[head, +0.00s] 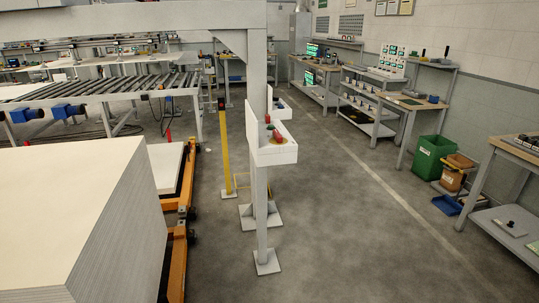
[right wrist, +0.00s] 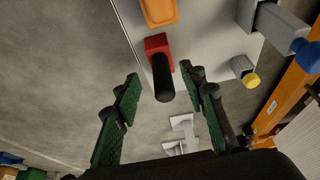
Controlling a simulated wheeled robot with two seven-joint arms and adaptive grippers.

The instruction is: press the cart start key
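In the right wrist view my right gripper (right wrist: 158,77) is open, its two green fingers spread. A grey control panel (right wrist: 205,22) lies beyond the fingertips. On it are a red block with a black cylinder (right wrist: 162,76), an orange part (right wrist: 159,11), a small grey-and-yellow button (right wrist: 246,72) and a grey-and-blue knob (right wrist: 302,50). The black cylinder shows between the fingers; I cannot tell whether they touch it. No label shows which control is the cart start key. The head view shows a white control box (head: 275,153) with coloured buttons on a post. My left gripper is not in view.
An orange cart frame (head: 180,215) stands left of the post, beside a tall stack of white sheets (head: 75,215). A yellow post (head: 226,150) stands just behind. Workbenches and a green bin (head: 432,157) line the right side. The floor between is clear.

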